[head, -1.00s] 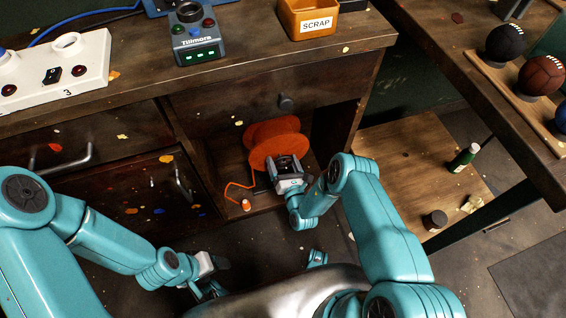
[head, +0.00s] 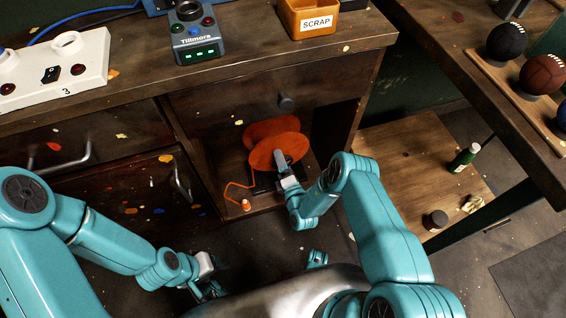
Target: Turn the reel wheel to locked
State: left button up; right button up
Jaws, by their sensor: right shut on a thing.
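The orange-red reel wheel (head: 262,153) stands in the open bay under the bench, its round face tilted in the head view. My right gripper (head: 283,164) is at the front of the reel and shut on it near the hub; the gripper hides what exactly lies between its fingers. An orange hose (head: 232,186) runs from the reel to a small orange and white end piece (head: 246,204) on the bay floor. No lock marking on the reel can be read. My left gripper (head: 212,284) is low beside the bench, apart from the reel; its fingers are too unclear to judge.
A drawer with a dark knob (head: 286,101) sits just above the bay. A closed cabinet front with a metal handle (head: 181,184) is to its left. A low wooden shelf (head: 385,165) with a green bottle (head: 464,158) and a dark jar (head: 435,220) lies to the right.

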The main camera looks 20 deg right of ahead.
jog(key=m, duration=1.3)
jog(key=shift+m+b, duration=0.35)
jog(key=shift+m, duration=0.05)
jog(key=m, duration=0.8)
jog(key=shift+m, duration=0.4)
jog(key=o, duration=0.8)
jog(key=shift+o, duration=0.2)
jog(key=s+p, duration=0.3)
jog(key=s, duration=1.3)
jog(key=shift+s, duration=0.25)
